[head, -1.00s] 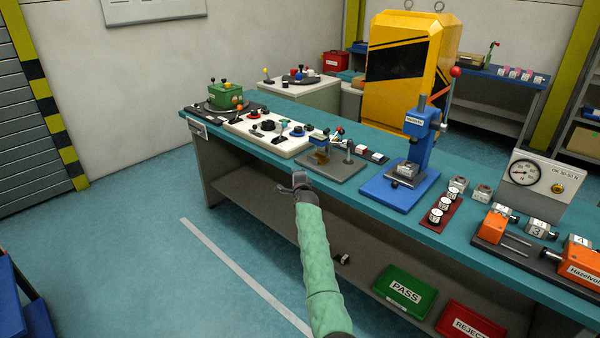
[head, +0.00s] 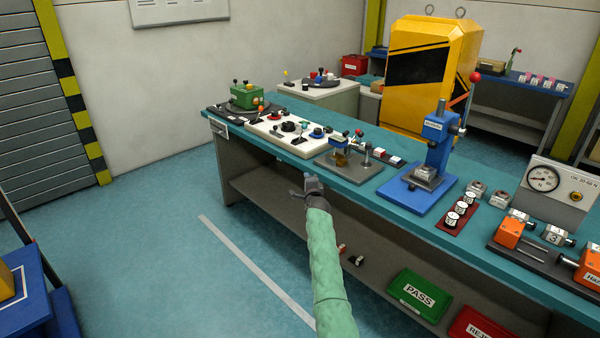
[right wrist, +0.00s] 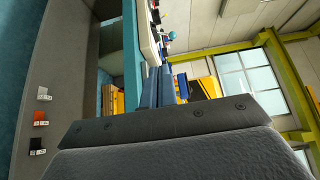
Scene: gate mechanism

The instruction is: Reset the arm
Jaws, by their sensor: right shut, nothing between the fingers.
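My right arm, in a green sleeve, reaches up from the bottom of the head view. Its grey gripper (head: 308,187) is shut and empty in the air just in front of the bench (head: 375,198), touching nothing. In the right wrist view, the gripper's grey body fills the bottom and hides part of the scene. My left arm and gripper are not in view. On the bench, a blue press (head: 436,140) has a lever arm ending in a red knob (head: 475,77), raised up to the right.
A small fixture (head: 345,158) and a white control panel (head: 270,127) stand along the bench. The green PASS bin (head: 417,296) and red REJECT bin (head: 478,325) are below. Small blocks (right wrist: 40,118) lie on the lower shelf. Open floor (head: 165,240) lies left.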

